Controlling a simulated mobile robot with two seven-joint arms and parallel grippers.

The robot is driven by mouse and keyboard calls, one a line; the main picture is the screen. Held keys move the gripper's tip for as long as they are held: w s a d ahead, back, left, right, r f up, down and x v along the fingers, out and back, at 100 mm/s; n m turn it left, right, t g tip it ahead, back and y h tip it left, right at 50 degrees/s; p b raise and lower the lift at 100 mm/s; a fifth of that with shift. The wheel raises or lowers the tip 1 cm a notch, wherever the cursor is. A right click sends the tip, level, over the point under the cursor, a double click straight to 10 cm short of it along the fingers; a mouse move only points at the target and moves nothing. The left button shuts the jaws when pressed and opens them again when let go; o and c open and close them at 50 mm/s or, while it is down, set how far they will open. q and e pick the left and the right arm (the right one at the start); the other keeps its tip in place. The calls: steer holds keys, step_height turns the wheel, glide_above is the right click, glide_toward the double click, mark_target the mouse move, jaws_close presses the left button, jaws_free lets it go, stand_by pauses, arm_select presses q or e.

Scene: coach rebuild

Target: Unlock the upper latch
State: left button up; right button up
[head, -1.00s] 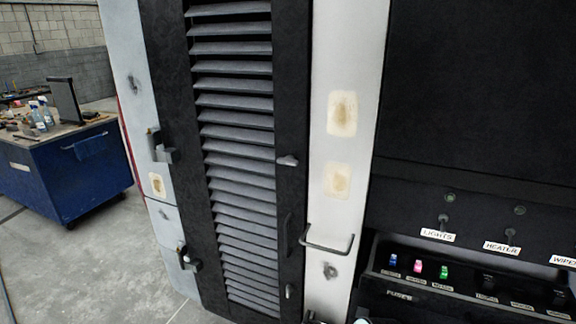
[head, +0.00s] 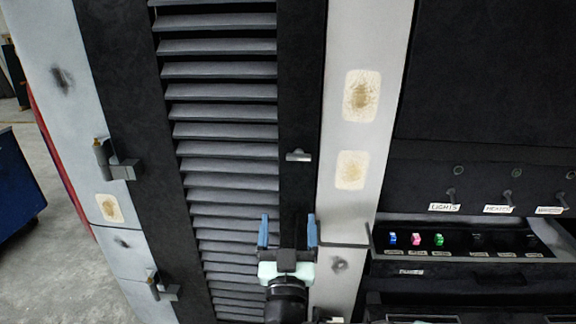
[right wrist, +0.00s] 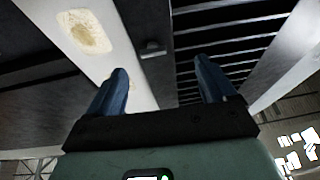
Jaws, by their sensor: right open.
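The upper latch (head: 298,155) is a small grey handle on the black right-hand frame of the louvred door (head: 225,129). Its bar points roughly level. My right gripper (head: 287,232) is open and empty, below the latch and in front of the door's lower right part. In the right wrist view the latch (right wrist: 152,49) shows beyond and between the two blue fingertips (right wrist: 165,80), apart from them. The door's handle and lower latch are hidden behind my right gripper and arm. My left gripper is not in view.
A pale post (head: 358,130) with two stained patches stands right of the door, with a metal grab bar (head: 345,245) low on it. A switch and fuse panel (head: 460,240) juts out at right. Hinges (head: 117,162) line the door's left side. A blue cabinet (head: 18,180) stands far left.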

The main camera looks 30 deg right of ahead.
mark_target(298, 160)
steer(key=shift+m+h, duration=0.5)
steer(key=shift+h, duration=0.2)
steer(key=p+x, duration=0.1)
steer(key=x, duration=0.3)
steer(key=s+r+p+x, duration=0.1)
steer(key=p+x, duration=0.1)
steer(key=x, duration=0.2)
steer(key=r+p+x, duration=0.1)
steer(key=x, duration=0.3)
steer(key=shift+s+d+r, duration=0.15)
steer(key=shift+d+r, duration=0.05)
steer(key=shift+d, duration=0.1)
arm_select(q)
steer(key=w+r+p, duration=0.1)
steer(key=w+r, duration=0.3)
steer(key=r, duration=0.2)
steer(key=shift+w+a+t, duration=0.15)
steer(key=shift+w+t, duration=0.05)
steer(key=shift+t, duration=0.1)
arm_select(e)
steer(key=shift+x, duration=0.75)
steer(key=shift+f, duration=0.15)
steer(key=c, duration=1.1)
